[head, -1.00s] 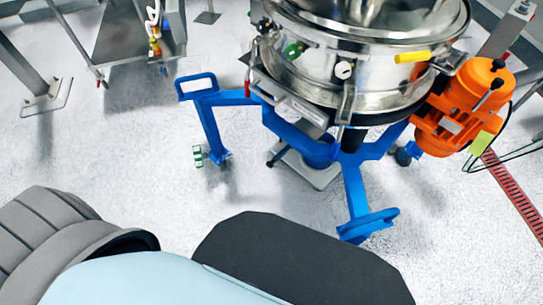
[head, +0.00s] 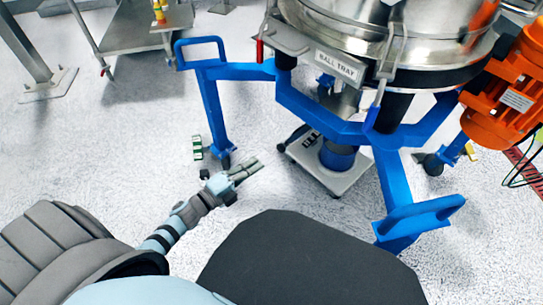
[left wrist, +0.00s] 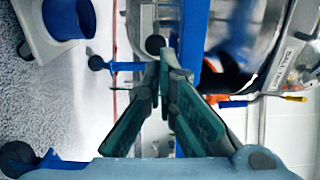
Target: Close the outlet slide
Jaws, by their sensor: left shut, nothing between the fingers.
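The powder sifter (head: 385,40) is a round steel vessel on a blue frame (head: 315,118) at the upper right of the head view. A metal outlet (head: 343,98) hangs beneath it, partly hidden by the frame and the plate marked "BALL TRAY" (head: 336,64). I cannot make out the outlet slide or its position. My left gripper (head: 254,170) is shut and empty, low in front of the frame and apart from it. In the left wrist view its green-padded fingers (left wrist: 163,65) meet at the tips. My right gripper is not in view.
A grey wheeled base with a blue container (head: 337,156) stands under the sifter. An orange motor (head: 508,90) is at the right. Blue frame legs and a foot (head: 420,216) reach forward. A steel trolley (head: 150,35) stands at the upper left. White floor between is open.

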